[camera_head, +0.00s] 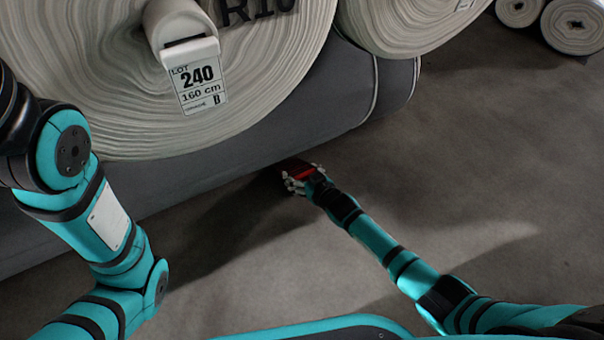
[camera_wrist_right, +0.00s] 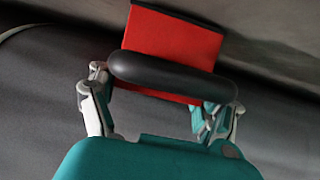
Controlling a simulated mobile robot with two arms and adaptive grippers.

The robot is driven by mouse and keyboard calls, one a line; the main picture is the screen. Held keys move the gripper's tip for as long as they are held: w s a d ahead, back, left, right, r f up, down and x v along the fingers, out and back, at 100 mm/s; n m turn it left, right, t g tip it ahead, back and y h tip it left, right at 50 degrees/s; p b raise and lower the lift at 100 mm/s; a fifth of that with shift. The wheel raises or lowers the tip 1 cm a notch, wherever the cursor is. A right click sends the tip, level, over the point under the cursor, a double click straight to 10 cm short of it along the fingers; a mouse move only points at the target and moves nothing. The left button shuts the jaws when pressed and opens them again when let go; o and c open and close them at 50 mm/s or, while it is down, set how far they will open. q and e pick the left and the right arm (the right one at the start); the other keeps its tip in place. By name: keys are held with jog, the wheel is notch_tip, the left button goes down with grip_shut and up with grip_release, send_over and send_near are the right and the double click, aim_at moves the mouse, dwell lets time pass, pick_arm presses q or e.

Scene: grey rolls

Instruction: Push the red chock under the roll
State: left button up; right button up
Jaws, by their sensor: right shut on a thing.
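Part of the chock is hidden by the gripper. My left arm shows at the left, but its gripper is out of view.
A large cream roll (camera_head: 110,90) with a "LOT 240, 160 cm" label (camera_head: 198,85) lies above the grey roll. Another cream roll (camera_head: 405,22) is beside it. The concrete floor (camera_head: 480,150) at the right is clear.

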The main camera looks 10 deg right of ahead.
jog(key=shift+f, duration=0.2)
dwell(0.5)
jog(key=shift+w+b, duration=0.1)
jog(key=shift+b, duration=0.2)
